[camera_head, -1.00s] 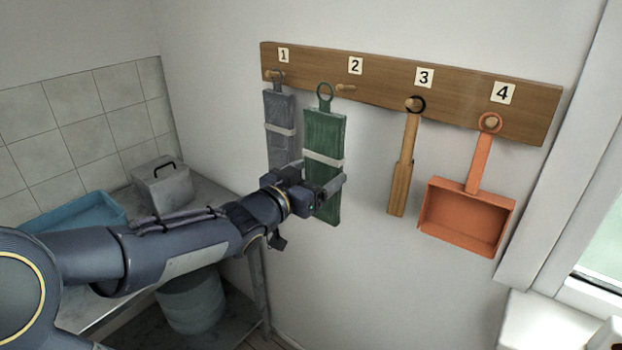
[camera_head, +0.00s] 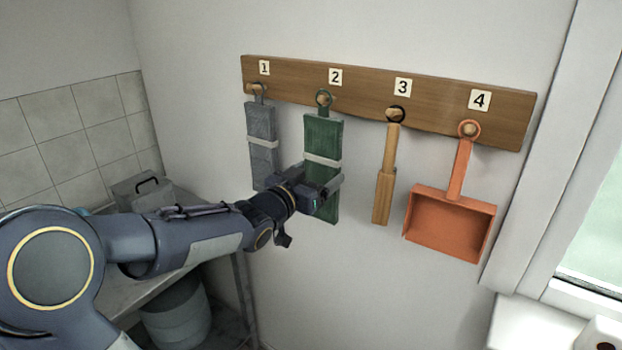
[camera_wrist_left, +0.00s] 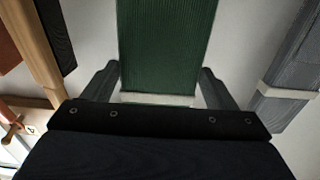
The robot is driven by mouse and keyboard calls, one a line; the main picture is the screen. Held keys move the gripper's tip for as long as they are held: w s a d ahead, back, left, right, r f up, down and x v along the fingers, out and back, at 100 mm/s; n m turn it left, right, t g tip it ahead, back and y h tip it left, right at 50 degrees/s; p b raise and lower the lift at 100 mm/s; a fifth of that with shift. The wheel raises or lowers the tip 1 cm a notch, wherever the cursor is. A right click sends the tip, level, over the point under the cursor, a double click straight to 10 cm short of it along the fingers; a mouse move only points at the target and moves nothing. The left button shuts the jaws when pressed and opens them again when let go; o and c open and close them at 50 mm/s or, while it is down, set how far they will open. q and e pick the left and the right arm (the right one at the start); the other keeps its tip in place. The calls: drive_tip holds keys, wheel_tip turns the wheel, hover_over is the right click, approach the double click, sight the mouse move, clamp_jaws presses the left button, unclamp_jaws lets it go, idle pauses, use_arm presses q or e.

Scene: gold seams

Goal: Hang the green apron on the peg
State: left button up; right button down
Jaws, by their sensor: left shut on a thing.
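The green apron (camera_head: 322,139) is a folded green bundle with a pale band and a ring at its top. It hangs upright in front of the wooden board (camera_head: 295,89) under label 2. Its ring surrounds the tip of the peg (camera_head: 323,99) in the head view; how far the ring is on the peg I cannot tell. My left gripper (camera_head: 328,188) is shut on the apron just below the band. The left wrist view shows the apron (camera_wrist_left: 166,45) between the two fingers. My right gripper is in neither view.
A grey bundle (camera_head: 261,130) hangs at label 1, close left of the apron. A wooden tool (camera_head: 385,185) hangs at label 3 and an orange dustpan (camera_head: 450,222) at label 4. A counter with a metal box (camera_head: 143,191) stands at the left.

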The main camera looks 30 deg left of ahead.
use_arm(q)
drive_tip(key=shift+w, duration=0.3)
drive_tip(key=shift+w+f+b, duration=0.5)
drive_tip(key=shift+w+b, duration=0.2)
drive_tip(key=shift+b, duration=0.1)
drive_tip(key=o, duration=1.2)
